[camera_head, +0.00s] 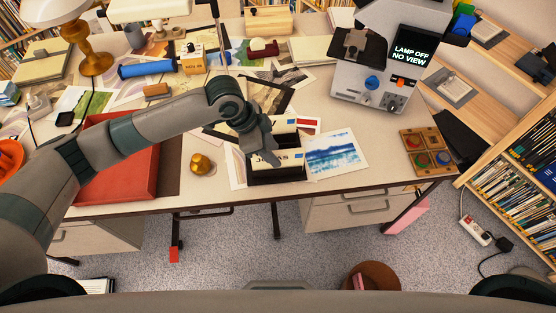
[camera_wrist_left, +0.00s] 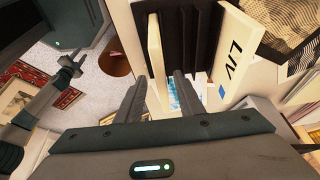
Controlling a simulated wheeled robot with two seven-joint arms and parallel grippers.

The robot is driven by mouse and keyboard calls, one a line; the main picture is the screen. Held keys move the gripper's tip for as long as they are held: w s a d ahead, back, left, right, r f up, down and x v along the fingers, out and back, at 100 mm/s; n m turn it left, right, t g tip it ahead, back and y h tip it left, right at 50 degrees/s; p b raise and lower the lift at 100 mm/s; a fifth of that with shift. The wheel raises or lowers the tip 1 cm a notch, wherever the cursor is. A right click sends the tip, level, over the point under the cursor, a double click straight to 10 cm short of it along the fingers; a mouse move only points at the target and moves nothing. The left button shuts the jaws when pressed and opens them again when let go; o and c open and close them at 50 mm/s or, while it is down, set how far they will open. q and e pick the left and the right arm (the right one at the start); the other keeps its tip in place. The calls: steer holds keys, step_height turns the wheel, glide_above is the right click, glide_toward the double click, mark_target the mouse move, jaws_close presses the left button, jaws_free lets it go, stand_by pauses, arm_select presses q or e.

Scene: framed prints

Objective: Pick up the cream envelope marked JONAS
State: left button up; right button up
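A cream envelope marked JONAS (camera_head: 285,158) stands in the front of a dark letter rack (camera_head: 278,175) near the desk's front edge. The fingers cover part of its lettering. My left gripper (camera_head: 262,146) is at the top of the rack, pointing down. In the left wrist view its fingers (camera_wrist_left: 160,95) are apart, with the edge of a cream envelope (camera_wrist_left: 157,55) between them; no clear grip shows. Another envelope, marked LIV (camera_wrist_left: 231,65), stands across the rack's dark slots. My right gripper (camera_wrist_left: 72,65) shows small in the left wrist view; its opening is unclear.
A red tray (camera_head: 120,175) lies under my left arm. A brass weight (camera_head: 201,164) stands left of the rack, and a blue painting (camera_head: 337,152) lies to its right. A machine with a screen (camera_head: 378,70) stands behind right. Desk space is bare near the front right.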

arm_select(q)
steer(key=p+x, duration=0.1)
steer(key=x, duration=0.2)
steer(key=shift+w+d+f, duration=0.1)
steer(key=shift+d+f, duration=0.1)
steer(key=shift+f, duration=0.25)
steer(key=shift+f+p, duration=0.25)
steer(key=shift+p, duration=0.05)
stand_by(0.4)
jaws_close()
